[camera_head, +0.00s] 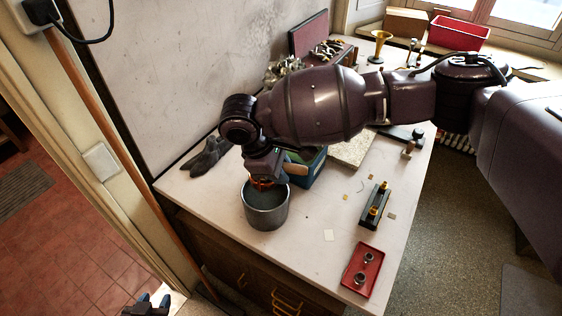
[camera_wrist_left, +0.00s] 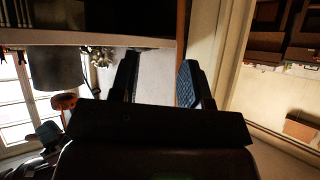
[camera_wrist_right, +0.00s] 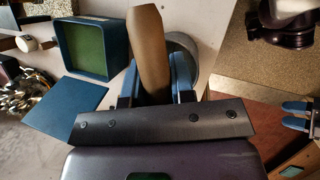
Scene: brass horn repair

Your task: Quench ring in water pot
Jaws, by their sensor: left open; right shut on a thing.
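The grey metal water pot (camera_head: 265,212) stands at the table's near left edge, with dark content inside. It also shows in the left wrist view (camera_wrist_left: 55,70) and partly in the right wrist view (camera_wrist_right: 186,45). My right gripper (camera_head: 266,177) is over the pot's mouth, shut on a brown wooden handle (camera_wrist_right: 149,48). An orange glowing piece (camera_head: 262,184), seemingly the ring, shows just below the gripper at the pot's mouth. The gripper partly hides it, and I cannot tell whether it touches the water. My left gripper (camera_head: 151,302) is open and empty, low beside the table.
A blue box (camera_head: 312,170) stands right behind the pot. Dark gloves (camera_head: 210,155) lie by the wall. A red tray (camera_head: 363,270) with small rings and a dark stand (camera_head: 375,205) are on the right. The front of the table between pot and tray is mostly clear.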

